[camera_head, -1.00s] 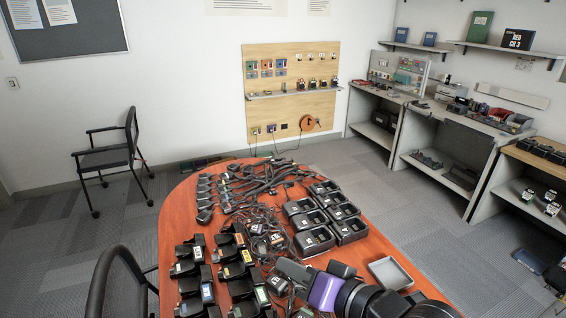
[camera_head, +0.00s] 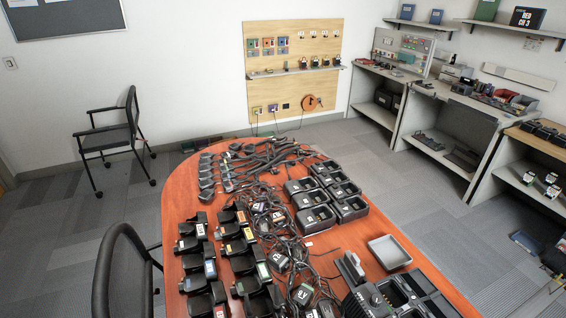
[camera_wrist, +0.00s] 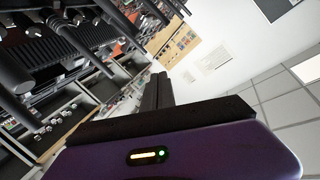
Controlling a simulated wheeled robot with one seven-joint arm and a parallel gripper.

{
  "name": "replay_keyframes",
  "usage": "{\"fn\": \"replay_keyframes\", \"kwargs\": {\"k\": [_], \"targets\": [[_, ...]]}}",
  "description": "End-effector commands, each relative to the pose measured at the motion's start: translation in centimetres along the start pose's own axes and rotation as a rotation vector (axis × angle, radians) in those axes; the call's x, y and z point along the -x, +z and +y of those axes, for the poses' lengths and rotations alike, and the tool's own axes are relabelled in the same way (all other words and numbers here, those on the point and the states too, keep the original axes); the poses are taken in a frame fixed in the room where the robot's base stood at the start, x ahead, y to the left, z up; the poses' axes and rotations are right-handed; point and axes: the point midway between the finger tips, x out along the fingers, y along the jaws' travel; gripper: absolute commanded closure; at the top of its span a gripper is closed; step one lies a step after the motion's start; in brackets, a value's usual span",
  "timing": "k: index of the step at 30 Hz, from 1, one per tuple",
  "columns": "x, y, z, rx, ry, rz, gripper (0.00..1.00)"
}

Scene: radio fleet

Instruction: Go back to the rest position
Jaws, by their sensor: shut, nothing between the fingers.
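My gripper (camera_wrist: 158,92) shows in the wrist view. Its dark fingers are together with nothing between them, and its purple housing fills the bottom of that view. The wrist view is tilted, with the wall, the ceiling and the wooden board (camera_wrist: 178,42) beyond the fingers. In the head view my arm and gripper are out of sight, and the orange-brown table (camera_head: 345,240) is unblocked.
The table holds several radios, black chargers (camera_head: 352,208), tangled cables, a grey tray (camera_head: 389,251) and a large black charging unit (camera_head: 395,295). Chairs (camera_head: 113,135) stand at the left. Workbenches (camera_head: 440,145) line the right wall. Grey floor is open around the table.

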Motion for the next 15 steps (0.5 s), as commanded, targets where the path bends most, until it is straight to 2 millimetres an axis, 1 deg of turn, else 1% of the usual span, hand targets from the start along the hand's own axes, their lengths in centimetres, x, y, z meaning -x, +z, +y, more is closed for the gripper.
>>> {"fn": "replay_keyframes", "kwargs": {"k": [1,3,6,9,15], "targets": [[2.3,0.5,1.4,0.064,0.024,-0.016,1.00],[4.8,0.4,3.1,0.157,0.046,-0.022,1.00],[7.8,-0.2,4.9,0.281,0.059,-0.030,1.00],[10.1,-0.9,6.1,0.390,0.058,-0.040,1.00],[13.6,-2.5,7.5,0.575,0.031,-0.057,1.00]]}}
